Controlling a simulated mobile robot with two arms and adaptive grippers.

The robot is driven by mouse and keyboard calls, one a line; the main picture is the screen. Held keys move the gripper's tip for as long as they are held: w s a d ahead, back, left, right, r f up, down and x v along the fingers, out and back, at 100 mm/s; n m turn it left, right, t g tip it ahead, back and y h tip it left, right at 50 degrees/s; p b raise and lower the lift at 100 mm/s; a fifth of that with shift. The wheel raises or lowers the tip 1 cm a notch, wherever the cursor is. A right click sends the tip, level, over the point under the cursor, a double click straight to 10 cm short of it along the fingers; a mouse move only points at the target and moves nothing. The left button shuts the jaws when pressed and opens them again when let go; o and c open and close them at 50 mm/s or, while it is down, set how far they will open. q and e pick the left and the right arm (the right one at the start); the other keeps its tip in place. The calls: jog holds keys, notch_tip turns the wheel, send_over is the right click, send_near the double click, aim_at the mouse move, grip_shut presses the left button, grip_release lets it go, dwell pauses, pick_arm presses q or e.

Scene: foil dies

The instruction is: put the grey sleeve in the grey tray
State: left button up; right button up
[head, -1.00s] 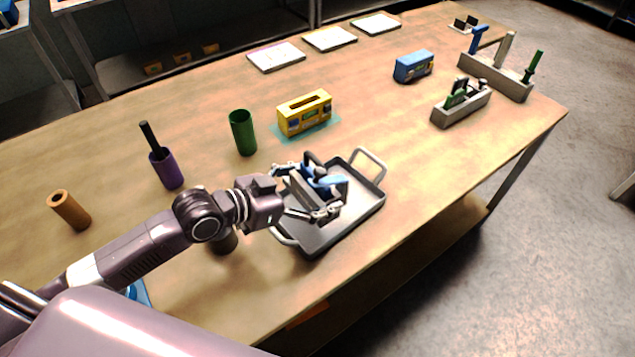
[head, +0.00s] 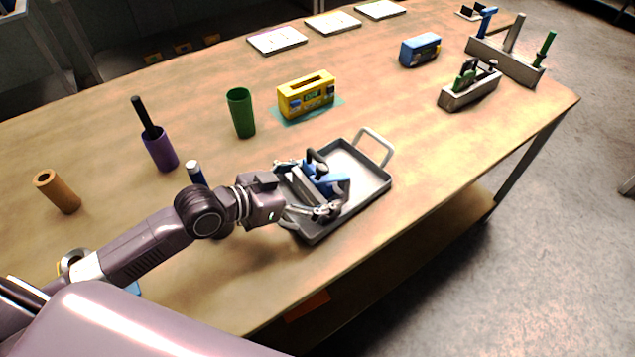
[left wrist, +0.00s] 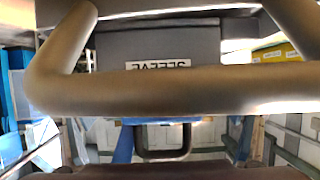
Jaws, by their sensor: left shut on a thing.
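The grey tray (head: 366,188) lies near the table's front edge, with a loop handle at its far end. My left gripper (head: 303,192) is over the tray's near-left part, its fingers spread around the grey sleeve (head: 301,186) and shut on it. Fingers and blue and dark parts hide much of the sleeve. I cannot tell whether it touches the tray floor. In the left wrist view a grey face (left wrist: 158,42) bears an upside-down SLEEVE label, behind a thick bar (left wrist: 170,90) close to the camera. My right gripper is out of view.
A green cup (head: 241,114), a purple cup with a dark rod (head: 160,150) and an orange tube (head: 58,192) stand left. A yellow box (head: 306,98) sits behind the tray. A blue box (head: 420,50) and grey tool holders (head: 470,92) stand right. Table right of the tray is clear.

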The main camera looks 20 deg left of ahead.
pick_arm(q)
jog(key=shift+f+b, duration=0.4)
jog(key=shift+f, duration=0.05)
dwell(0.3)
jog(key=o, duration=1.4)
jog(key=shift+f, duration=0.25)
jog(key=shift+r+v, duration=0.2)
jog(key=shift+v, duration=5.85)
